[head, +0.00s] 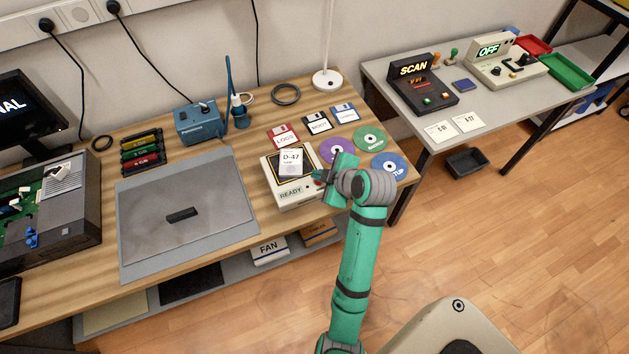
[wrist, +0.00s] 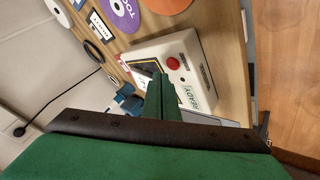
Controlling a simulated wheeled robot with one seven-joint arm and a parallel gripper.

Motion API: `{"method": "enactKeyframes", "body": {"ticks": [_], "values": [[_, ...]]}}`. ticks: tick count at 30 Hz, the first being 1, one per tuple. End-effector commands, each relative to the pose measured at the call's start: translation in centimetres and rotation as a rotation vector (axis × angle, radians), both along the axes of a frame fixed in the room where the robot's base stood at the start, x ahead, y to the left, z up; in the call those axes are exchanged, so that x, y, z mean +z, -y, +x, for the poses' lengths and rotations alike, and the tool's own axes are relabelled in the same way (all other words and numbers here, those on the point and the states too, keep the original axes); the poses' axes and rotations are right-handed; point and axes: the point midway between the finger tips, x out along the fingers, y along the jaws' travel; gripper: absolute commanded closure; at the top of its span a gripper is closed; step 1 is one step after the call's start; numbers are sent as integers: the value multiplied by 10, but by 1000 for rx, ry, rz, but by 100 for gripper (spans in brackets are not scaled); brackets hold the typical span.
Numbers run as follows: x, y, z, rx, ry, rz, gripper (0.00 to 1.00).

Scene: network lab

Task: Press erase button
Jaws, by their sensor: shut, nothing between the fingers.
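The eraser box (head: 298,201) is a cream device marked READY on the wooden bench's front right, with a D-47 cartridge (head: 291,163) on its dark top. In the wrist view, a round red button (wrist: 173,63) stands on the cream box (wrist: 190,45). My gripper (head: 322,177) is at the right side of the box in the head view and hides most of the button there. My gripper (wrist: 160,88) also shows in the wrist view, shut and empty, its fingertips over the box beside the button. I cannot tell whether they touch the box.
Floppy disks (head: 317,123) and several discs (head: 370,138) lie behind and right of the box. A grey mat (head: 190,225) with a small dark piece lies to the left. A second table (head: 405,100) with a SCAN device (head: 425,90) stands at the right.

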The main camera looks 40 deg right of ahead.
Motion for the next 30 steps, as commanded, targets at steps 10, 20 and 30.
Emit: {"method": "enactKeyframes", "body": {"ticks": [10, 20, 30], "values": [[0, -1, 1, 2, 0, 0, 100], [0, -4, 3, 8, 0, 0, 100], [0, -2, 2, 5, 1, 0, 100]]}}
